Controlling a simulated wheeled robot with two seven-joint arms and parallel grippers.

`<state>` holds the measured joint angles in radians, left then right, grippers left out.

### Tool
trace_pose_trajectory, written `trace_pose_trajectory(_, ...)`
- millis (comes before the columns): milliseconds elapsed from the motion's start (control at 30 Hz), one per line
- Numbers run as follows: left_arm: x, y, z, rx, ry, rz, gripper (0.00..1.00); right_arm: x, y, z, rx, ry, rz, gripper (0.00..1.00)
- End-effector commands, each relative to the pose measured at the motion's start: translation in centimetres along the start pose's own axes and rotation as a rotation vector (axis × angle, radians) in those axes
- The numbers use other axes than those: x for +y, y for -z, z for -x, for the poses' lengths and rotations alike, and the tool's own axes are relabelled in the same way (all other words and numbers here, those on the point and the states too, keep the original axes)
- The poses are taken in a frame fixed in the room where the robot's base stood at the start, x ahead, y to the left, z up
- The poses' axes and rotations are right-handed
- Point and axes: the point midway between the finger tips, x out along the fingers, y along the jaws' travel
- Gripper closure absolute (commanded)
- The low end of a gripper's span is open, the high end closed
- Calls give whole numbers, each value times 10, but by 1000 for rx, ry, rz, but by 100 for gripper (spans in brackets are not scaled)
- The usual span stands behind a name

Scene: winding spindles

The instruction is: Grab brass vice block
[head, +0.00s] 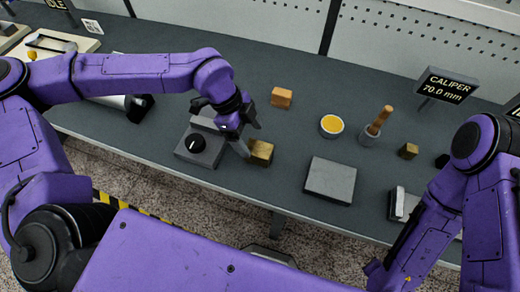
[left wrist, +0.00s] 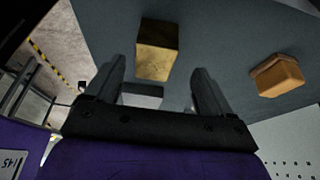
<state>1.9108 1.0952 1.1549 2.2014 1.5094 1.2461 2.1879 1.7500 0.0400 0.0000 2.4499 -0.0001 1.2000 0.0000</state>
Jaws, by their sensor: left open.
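A brass-coloured block (head: 261,153), which I take to be the brass vice block, sits on the dark bench near its front edge. My left gripper (head: 248,136) is open and close beside it, on the block's left in the head view. In the left wrist view the brass block (left wrist: 157,50) lies ahead, between the lines of the two open fingers (left wrist: 160,75). Nothing is held between the fingers. I cannot tell whether a finger touches the block.
A grey device with a black knob (head: 196,143) stands left of the block. An orange-brown block (head: 282,97) is behind it, also in the left wrist view (left wrist: 277,75). A grey plate (head: 330,180), yellow-filled dish (head: 332,125), mortar (head: 370,134) and small brass cube (head: 408,151) are rightward.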

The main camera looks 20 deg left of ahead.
Motion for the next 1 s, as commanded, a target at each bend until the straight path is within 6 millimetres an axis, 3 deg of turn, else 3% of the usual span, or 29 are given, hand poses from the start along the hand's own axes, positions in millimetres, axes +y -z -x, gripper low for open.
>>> trace_pose_trajectory(400,4,6,-59,0,-3,-3,17,2,8,18,0,0,0,57)
trace_pose_trajectory(633,4,6,-63,0,-2,-4,17,2,7,17,0,0,0,57)
trace_pose_trajectory(667,4,6,-63,0,-2,-5,24,2,7,17,0,0,0,57)
trace_pose_trajectory(900,4,6,-63,0,-2,-5,100,2,7,17,0,0,0,57)
trace_pose_trajectory(1000,3,7,-62,1,0,-7,100,2,7,17,0,0,0,57)
